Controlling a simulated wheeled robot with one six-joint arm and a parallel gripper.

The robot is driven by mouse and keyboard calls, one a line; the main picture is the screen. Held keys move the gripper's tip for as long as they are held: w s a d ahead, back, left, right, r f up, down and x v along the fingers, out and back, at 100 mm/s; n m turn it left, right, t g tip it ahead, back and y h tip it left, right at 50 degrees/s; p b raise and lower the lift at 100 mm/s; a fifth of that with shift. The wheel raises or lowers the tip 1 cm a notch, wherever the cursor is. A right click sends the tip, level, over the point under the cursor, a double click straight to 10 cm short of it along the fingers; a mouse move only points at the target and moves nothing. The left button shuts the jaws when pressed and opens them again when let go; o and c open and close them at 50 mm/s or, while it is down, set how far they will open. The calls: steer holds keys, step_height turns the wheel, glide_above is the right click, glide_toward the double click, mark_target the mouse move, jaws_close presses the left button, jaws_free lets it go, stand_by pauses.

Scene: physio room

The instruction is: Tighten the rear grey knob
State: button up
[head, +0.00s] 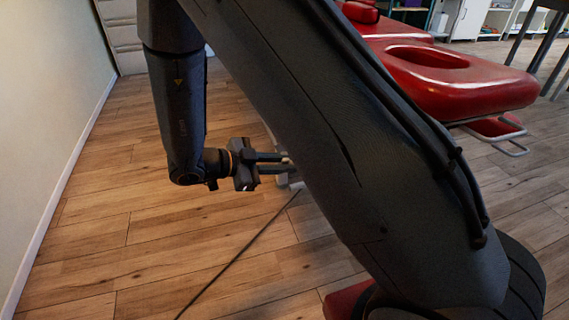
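My gripper (275,163) shows near the middle of the head view, pointing right. Its two dark fingers lie one above the other with a narrow gap between them. Their tips reach a small pale part (288,182) that is mostly hidden behind my arm. I cannot tell whether the fingers are closed on anything. No grey knob can be made out; my large arm link covers the area to the right of the fingertips.
A red padded treatment table (490,88) with a face opening stands at the upper right. A dark cable (238,254) runs across the wood floor. A pale wall (45,120) is at left, with a drawer cabinet (122,35) behind. The left floor is clear.

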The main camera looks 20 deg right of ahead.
jaws_close()
steer(key=shift+m+p, duration=0.3)
steer(key=shift+p, duration=0.15)
steer(key=shift+s+m+t+p, duration=0.15)
steer(key=shift+m+t+p, duration=0.15)
steer(key=shift+t+p, duration=0.25)
steer(key=m+t+p, duration=0.1)
steer(key=m+p, duration=0.1)
steer(key=shift+m+h, duration=0.3)
steer(key=shift+h, duration=0.1)
steer(key=m+t+p, duration=0.1)
steer(key=m, duration=0.1)
steer(key=shift+f+m+t+h+p, duration=0.15)
steer(key=shift+m+t+h+p, duration=0.15)
steer(key=shift+t+h+p, duration=0.1)
steer(key=shift+f+m+t+h+p, duration=0.1)
steer(key=shift+m+t+h+p, duration=0.4)
steer(key=shift+m, duration=1.1)
